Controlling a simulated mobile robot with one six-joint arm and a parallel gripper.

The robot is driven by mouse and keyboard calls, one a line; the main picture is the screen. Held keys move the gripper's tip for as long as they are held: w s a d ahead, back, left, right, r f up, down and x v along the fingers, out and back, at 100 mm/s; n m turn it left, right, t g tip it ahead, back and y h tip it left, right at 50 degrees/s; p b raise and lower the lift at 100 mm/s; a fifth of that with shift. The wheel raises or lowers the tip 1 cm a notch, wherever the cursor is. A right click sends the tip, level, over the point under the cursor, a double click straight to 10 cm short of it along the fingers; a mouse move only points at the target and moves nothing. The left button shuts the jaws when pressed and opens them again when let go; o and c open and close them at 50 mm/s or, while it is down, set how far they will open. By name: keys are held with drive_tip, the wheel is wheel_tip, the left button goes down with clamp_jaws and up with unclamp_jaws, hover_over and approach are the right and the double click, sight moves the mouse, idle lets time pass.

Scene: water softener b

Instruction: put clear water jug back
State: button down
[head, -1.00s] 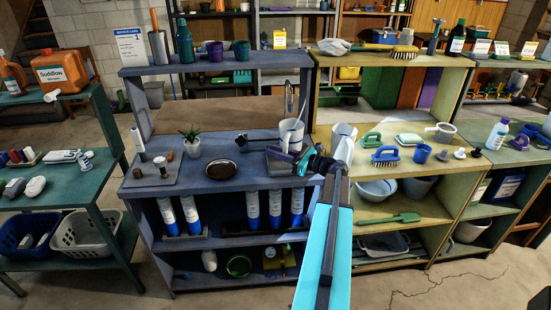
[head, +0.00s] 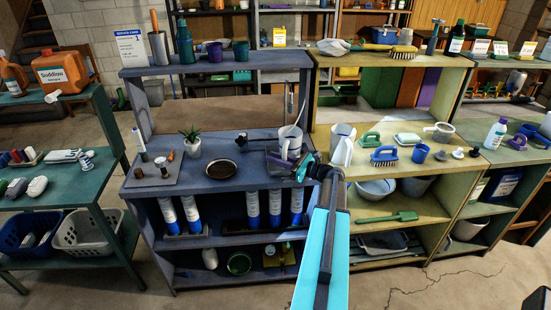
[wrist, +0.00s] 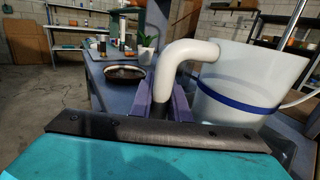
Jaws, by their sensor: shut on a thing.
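The clear water jug (head: 291,134) is a pale, translucent jug near the right end of the blue-grey shelf unit, by a thin upright tap. In the wrist view the jug (wrist: 255,75) is large at the right, upright, with a blue band and a thick white handle. My gripper (wrist: 162,108), with purple fingers, is shut on the lower part of this handle. In the head view my gripper (head: 302,162) is just right of and below the jug. I cannot tell whether the jug's base touches the surface beneath; it is hidden.
Another whitish jug (head: 342,148) stands close by on the yellow shelf unit, right behind my arm. A round dark dish (head: 221,170) and a potted plant (head: 192,143) are on the blue-grey top to the left. Some bare top lies between dish and jug.

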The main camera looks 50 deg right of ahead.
drive_tip(key=c, duration=1.7)
unclamp_jaws()
drive_tip(key=shift+f, duration=0.1)
drive_tip(key=shift+s+d+b, duration=0.2)
drive_tip(key=shift+s+b, duration=0.1)
drive_tip(key=shift+s, duration=0.3)
drive_tip(key=b+v, duration=0.3)
drive_tip(key=v, duration=0.7)
drive_tip(key=shift+s, duration=0.4)
